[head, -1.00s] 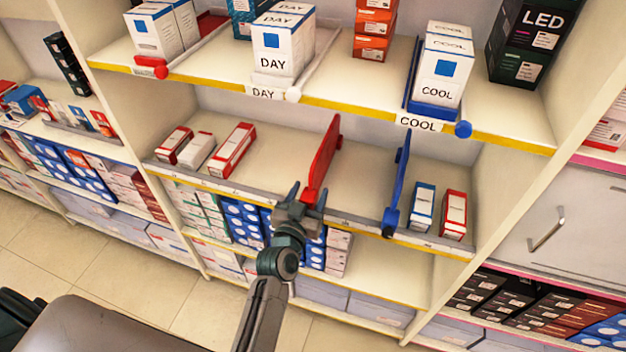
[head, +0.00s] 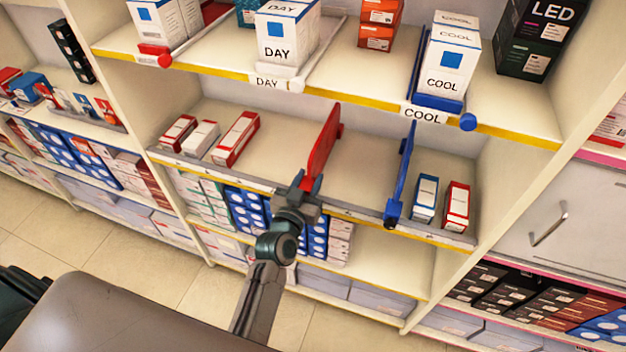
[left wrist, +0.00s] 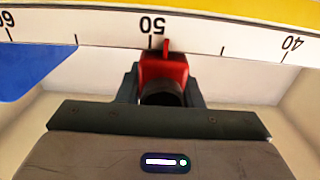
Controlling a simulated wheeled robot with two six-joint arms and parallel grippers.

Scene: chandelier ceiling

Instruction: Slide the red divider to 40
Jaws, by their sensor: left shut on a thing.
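The red divider (head: 321,148) stands upright across the middle shelf, left of the blue divider (head: 401,178). My left gripper (head: 308,186) is shut on the red divider's front end at the shelf edge. In the left wrist view, the gripper holds the red front block (left wrist: 163,68). The scale strip (left wrist: 195,30) appears upside down there, with 60 at left, 50 in the middle and 40 at right. The red pointer (left wrist: 166,45) sits just off the 50 mark, on the 40 side. My right gripper is not in view.
Several red and white boxes (head: 236,139) lie left of the red divider, with bare shelf between. Two small boxes (head: 441,200) stand right of the blue divider. The upper shelf (head: 345,80) with its yellow edge is above.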

